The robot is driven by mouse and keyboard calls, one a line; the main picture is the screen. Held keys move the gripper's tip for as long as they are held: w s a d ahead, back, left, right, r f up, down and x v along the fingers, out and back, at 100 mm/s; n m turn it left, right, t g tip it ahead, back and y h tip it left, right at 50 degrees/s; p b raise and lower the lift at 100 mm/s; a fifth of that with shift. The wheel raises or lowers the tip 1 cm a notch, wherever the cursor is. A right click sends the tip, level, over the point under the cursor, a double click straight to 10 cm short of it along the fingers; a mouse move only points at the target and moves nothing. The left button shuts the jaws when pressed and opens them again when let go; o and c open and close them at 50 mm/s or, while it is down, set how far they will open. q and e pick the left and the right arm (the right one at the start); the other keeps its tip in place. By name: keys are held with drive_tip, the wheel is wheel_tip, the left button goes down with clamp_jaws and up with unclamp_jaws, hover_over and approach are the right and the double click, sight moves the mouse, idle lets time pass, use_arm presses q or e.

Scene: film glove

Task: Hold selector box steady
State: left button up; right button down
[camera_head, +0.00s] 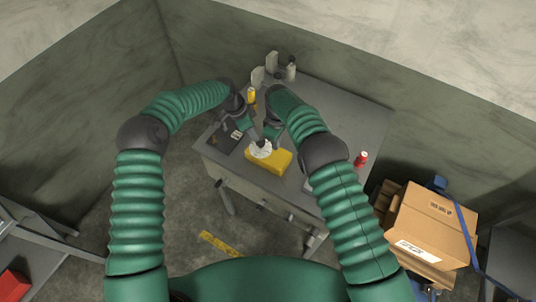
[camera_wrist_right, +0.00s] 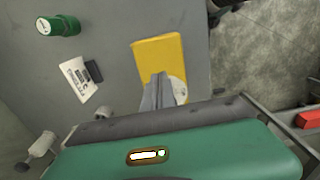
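The yellow selector box (camera_head: 280,161) lies on the grey table, near its front edge. A white round piece (camera_head: 261,150) is at its upper left in the head view. In the right wrist view the yellow box (camera_wrist_right: 158,54) is partly covered by my right gripper (camera_wrist_right: 160,80), whose fingers look close together; the white piece (camera_wrist_right: 180,90) shows beside them. My left gripper (camera_head: 256,138) is low over the white piece; its fingertips are too small to read. I cannot tell whether either gripper touches the box.
On the grey table (camera_head: 345,115) stand a red can (camera_head: 361,159), a yellow bottle (camera_head: 252,96) and grey items at the back. A dark flat panel (camera_head: 229,140) lies left of the box. A cardboard box (camera_head: 432,225) stands to the right, off the table. The table's right part is mostly clear.

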sight(275, 155)
drive_tip(key=shift+a, duration=0.3)
drive_tip(key=shift+d+f, duration=0.5)
drive_tip(key=shift+f, duration=0.1)
use_arm(q)
drive_tip(key=shift+a, duration=0.15)
use_arm(e)
drive_tip(key=shift+a+f, duration=0.35)
drive_tip(key=shift+f, duration=0.05)
use_arm(q)
drive_tip(key=shift+d, duration=0.2)
use_arm(e)
drive_tip(key=shift+d+f, duration=0.15)
drive_tip(key=shift+d, duration=0.05)
drive_tip(key=shift+f, duration=0.15)
use_arm(q)
drive_tip(key=shift+a, duration=0.1)
use_arm(e)
drive_tip(key=shift+a+f, duration=0.1)
drive_tip(key=shift+f, duration=0.6)
drive_tip(key=shift+f, duration=0.1)
drive_tip(key=shift+f, duration=0.75)
